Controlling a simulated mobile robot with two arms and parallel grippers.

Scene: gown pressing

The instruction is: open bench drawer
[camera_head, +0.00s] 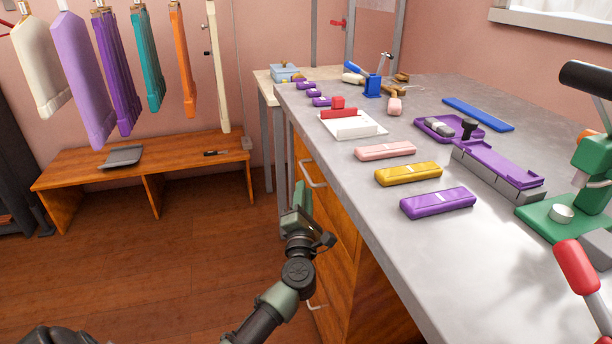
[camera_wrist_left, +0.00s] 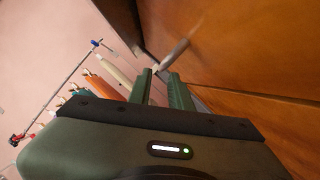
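The bench (camera_head: 385,240) has a grey top and a wooden front with metal bar handles. The upper drawer (camera_head: 335,215) looks flush with the front, and its handle (camera_head: 311,172) shows near its top. My left gripper (camera_head: 301,194) is beside the drawer front, just in front of this handle. In the left wrist view, its two green fingers (camera_wrist_left: 162,80) stand apart with a gap between them. The handle (camera_wrist_left: 174,54) lies just beyond the fingertips; I cannot tell whether they touch it. My right gripper is not in view.
A lower handle (camera_head: 318,304) shows further down the bench front. Purple, yellow and pink cases and a green press (camera_head: 590,180) stand on the bench top. A low wooden bench (camera_head: 150,170) stands below hanging gowns at left. The floor (camera_head: 170,255) between is clear.

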